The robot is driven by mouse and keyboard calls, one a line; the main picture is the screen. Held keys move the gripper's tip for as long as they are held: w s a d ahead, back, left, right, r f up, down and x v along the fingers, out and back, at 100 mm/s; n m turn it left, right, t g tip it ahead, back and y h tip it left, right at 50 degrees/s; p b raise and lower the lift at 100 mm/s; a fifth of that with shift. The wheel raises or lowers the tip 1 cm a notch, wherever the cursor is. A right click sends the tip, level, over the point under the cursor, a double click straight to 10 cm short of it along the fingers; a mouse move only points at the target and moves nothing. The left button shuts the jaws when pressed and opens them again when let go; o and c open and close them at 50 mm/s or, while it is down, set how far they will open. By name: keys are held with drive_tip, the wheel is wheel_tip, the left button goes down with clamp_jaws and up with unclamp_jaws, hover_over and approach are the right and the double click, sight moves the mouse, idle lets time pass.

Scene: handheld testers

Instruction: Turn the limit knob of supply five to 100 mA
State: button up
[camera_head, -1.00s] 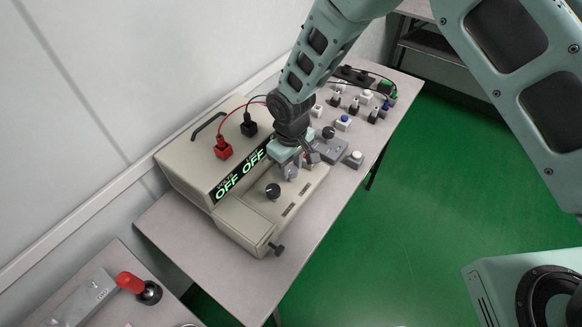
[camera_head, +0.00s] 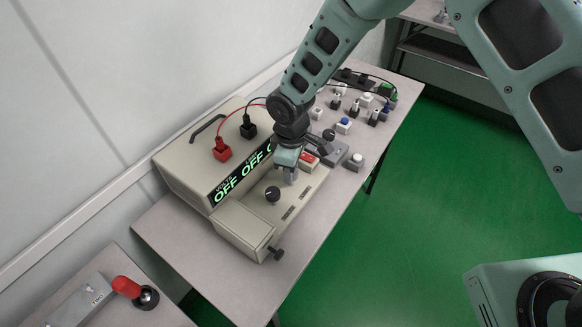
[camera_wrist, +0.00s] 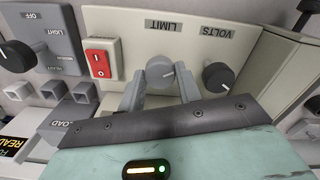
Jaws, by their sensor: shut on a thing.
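The power supply (camera_head: 180,160) is a beige bench unit whose display (camera_head: 240,175) reads OFF in green. In the wrist view its grey limit knob (camera_wrist: 160,75), below the upside-down LIMIT label (camera_wrist: 164,27), sits between the two fingers of my gripper (camera_wrist: 160,90). My gripper is shut on this knob. In the head view my gripper (camera_head: 290,177) is over the sloping panel and hides the knob. The dark volts knob (camera_wrist: 218,77) is just right of the fingers in the wrist view and also shows in the head view (camera_head: 272,194). I cannot read the limit setting.
A red rocker switch (camera_wrist: 100,62) is close to the left finger in the wrist view. A grey box with a LIGHT knob (camera_wrist: 18,55) stands beside the supply. Red (camera_head: 222,150) and black (camera_head: 248,128) plugs stand on top of the supply. Several small switches crowd the far table.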

drive_tip(key=o, duration=1)
wheel_tip(320, 180, up, 18)
drive_tip(key=b, duration=0.2)
drive_tip(key=shift+f, duration=0.25)
drive_tip(key=s+d+r+m, duration=0.1)
drive_tip(key=s+d, duration=0.3)
drive_tip(key=s, duration=0.4)
drive_tip(key=s+d+r+m, duration=0.2)
drive_tip(key=s+d+m, duration=0.1)
drive_tip(key=s, duration=0.5)
drive_tip(key=s+d+r+m, duration=0.1)
drive_tip(key=s+d+m, duration=0.1)
drive_tip(key=s+d, duration=0.3)
drive_tip(key=s, duration=0.3)
drive_tip(key=shift+s+r+m+y, duration=0.2)
drive_tip(key=shift+r+m+y, duration=0.1)
drive_tip(key=shift+r, duration=0.1)
